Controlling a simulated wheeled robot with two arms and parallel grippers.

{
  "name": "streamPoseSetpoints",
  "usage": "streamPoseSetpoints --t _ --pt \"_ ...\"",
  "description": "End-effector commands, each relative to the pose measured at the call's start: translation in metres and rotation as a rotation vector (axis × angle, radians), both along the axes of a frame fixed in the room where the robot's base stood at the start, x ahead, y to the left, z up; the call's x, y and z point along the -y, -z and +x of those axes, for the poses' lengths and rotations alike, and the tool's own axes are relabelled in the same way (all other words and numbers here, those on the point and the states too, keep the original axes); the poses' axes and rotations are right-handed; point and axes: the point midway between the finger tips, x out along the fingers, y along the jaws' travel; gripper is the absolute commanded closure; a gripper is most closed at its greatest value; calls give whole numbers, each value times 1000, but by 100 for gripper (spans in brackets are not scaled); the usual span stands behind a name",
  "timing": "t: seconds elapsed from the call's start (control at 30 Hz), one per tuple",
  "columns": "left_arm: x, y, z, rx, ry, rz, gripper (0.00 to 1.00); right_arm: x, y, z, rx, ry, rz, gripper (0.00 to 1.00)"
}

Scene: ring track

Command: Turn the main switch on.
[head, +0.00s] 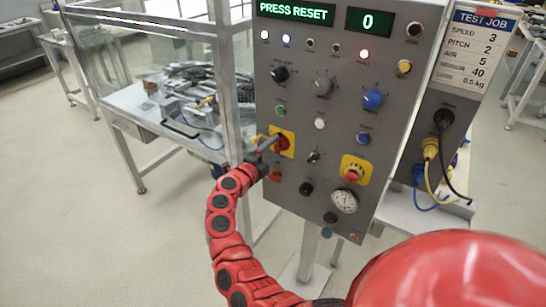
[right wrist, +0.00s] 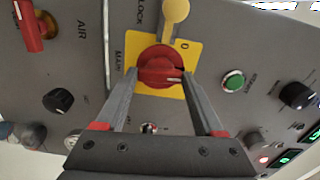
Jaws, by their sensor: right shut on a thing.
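The main switch is a red rotary knob on a yellow plate (head: 288,137), on the left side of the grey control panel (head: 300,105). In the right wrist view the red knob (right wrist: 160,62) sits between my fingertips, with "MAIN" lettering to its left and a "0" mark at its upper right. My right gripper (head: 272,143) is shut on the knob from the panel's left front; its two fingers (right wrist: 160,74) lie on either side of it. The gripper partly hides the switch in the head view. My left gripper is not in view.
The panel display (head: 297,12) reads PRESS RESET, and a second display (head: 369,22) reads 0. A red emergency button (head: 352,173) on a yellow plate is at lower right. A yellow round-ended piece (right wrist: 175,12) is above the knob. A glass-sided machine frame (head: 226,70) stands left.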

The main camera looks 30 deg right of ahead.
Motion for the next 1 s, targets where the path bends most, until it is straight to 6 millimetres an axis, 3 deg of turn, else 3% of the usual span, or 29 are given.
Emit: streamPoseSetpoints --t 0.2,0.77,0.8,0.93,1.0 --pt "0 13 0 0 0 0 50 0 4 0 64 -1 30 86" --pt "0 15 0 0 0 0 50 -1 2 0 91 -2 42 86" --pt "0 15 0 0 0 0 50 -1 2 0 91 -2 42 25" --pt "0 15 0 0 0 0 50 -1 1 0 90 -1 41 1" --pt "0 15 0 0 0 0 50 -1 1 0 91 -1 40 0"
